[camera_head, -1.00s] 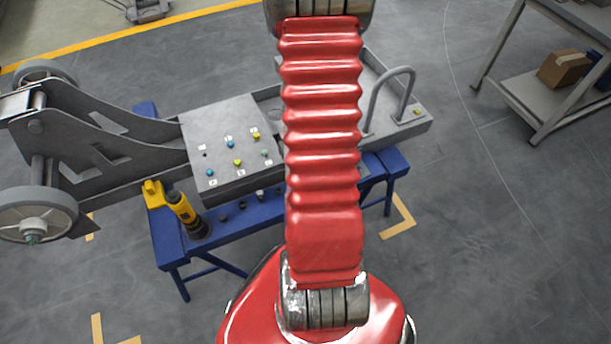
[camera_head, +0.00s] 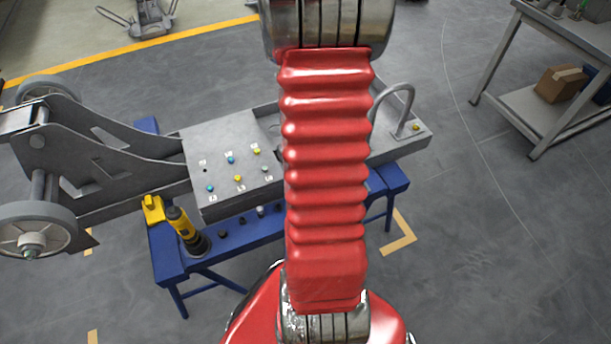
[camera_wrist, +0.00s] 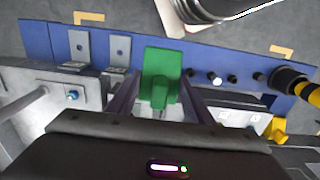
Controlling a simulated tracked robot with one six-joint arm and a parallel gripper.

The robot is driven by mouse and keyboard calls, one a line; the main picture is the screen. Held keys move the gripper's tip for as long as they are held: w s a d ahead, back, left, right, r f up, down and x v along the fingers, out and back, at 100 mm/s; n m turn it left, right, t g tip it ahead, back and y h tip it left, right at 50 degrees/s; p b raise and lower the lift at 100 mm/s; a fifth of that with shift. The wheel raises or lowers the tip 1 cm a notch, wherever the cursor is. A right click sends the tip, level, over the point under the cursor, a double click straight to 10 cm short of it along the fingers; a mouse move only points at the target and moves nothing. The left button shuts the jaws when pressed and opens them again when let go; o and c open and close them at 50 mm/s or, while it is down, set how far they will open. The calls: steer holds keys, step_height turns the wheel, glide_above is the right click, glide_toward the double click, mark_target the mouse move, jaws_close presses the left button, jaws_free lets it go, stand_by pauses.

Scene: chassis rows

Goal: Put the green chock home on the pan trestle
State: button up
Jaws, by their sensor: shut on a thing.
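The green chock (camera_wrist: 161,72) is between the fingers of my gripper (camera_wrist: 160,92) in the wrist view. The gripper is shut on it. The chock shows against the blue trestle (camera_wrist: 40,40), in front of its top; I cannot tell whether it touches. In the head view the blue trestle (camera_head: 172,265) stands under the grey chassis (camera_head: 222,203). My arm hides the gripper and chock there.
A yellow and black tool (camera_head: 186,230) stands at the trestle's left end beside a yellow block (camera_head: 153,208). Several small dark knobs (camera_wrist: 231,79) line the trestle top. A wheeled frame (camera_head: 90,160) extends left. A grey bench (camera_head: 540,120) stands at the right. Floor in front is open.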

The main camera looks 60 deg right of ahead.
steer(key=w+a+r+n, duration=0.25)
steer(key=w+a, duration=0.35)
steer(key=w, duration=0.4)
steer(key=w+a+r+n, duration=0.1)
steer(key=w+a+r, duration=0.2)
steer(key=w+a, duration=0.5)
steer(key=w+a+r+n, duration=0.1)
steer(key=w+a+r, duration=0.2)
steer(key=w+a, duration=0.3)
steer(key=w+a+r+n, duration=0.1)
steer(key=w+a+r, duration=0.1)
steer(key=w+a, duration=0.4)
steer(key=a, duration=0.4)
steer(key=shift+a+r+n, duration=0.25)
steer(key=shift+r+n, duration=0.1)
steer(key=shift+r, duration=0.05)
